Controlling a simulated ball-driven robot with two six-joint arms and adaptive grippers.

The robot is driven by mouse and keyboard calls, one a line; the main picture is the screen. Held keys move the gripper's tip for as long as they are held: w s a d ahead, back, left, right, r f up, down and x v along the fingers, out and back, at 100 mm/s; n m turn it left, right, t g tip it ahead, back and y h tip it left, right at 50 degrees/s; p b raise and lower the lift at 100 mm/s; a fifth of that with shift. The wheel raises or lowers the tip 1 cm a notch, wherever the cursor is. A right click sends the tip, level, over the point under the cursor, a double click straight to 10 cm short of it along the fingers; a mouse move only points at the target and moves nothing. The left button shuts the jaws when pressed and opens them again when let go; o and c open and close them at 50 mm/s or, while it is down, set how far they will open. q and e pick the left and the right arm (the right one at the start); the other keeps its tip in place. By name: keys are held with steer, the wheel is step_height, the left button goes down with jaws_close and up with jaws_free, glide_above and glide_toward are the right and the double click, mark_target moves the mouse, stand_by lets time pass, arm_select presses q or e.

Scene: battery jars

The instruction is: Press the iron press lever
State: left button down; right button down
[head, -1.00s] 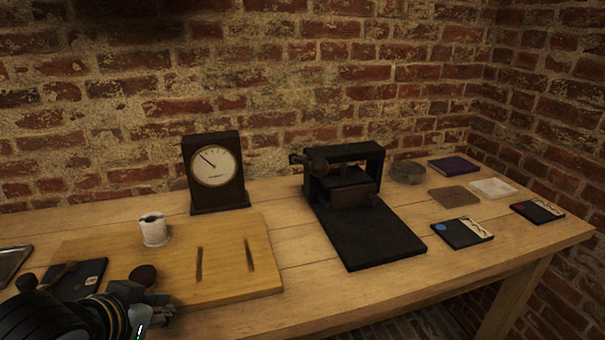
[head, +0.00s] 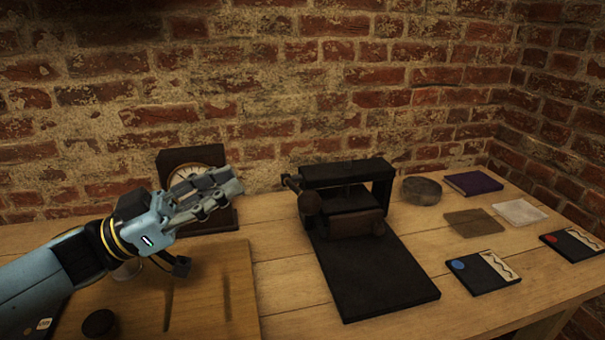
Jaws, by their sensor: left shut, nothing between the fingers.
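The iron press (head: 345,195) stands at the middle of the table, a black frame with a flat black bed (head: 373,273) reaching toward the front. My left gripper (head: 232,184) is shut and empty, raised over the wooden board. In the picture it lies left of the lever, with a gap between them, and it covers part of the clock. My right gripper is not in view.
A clock (head: 188,160) stands at the back left, partly hidden by my gripper. The wooden board (head: 240,290) lies below my arm. To the right of the press are a round dish (head: 420,190), a purple book (head: 473,183), flat squares and two dark cards (head: 484,272).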

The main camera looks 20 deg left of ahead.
arm_select(q)
steer(key=shift+s+d+m+g+h, duration=0.15)
steer(key=shift+s+m+g+h, duration=0.15)
steer(key=shift+m+g+h, duration=0.35)
steer(key=shift+y, duration=0.25)
steer(key=shift+r, duration=0.1)
steer(key=p+x, duration=0.3)
steer(key=x, duration=0.7)
steer(key=shift+n, duration=0.25)
step_height(320, 180, down, 4)
steer(key=shift+w+b, duration=0.1)
steer(key=shift+b, duration=0.5)
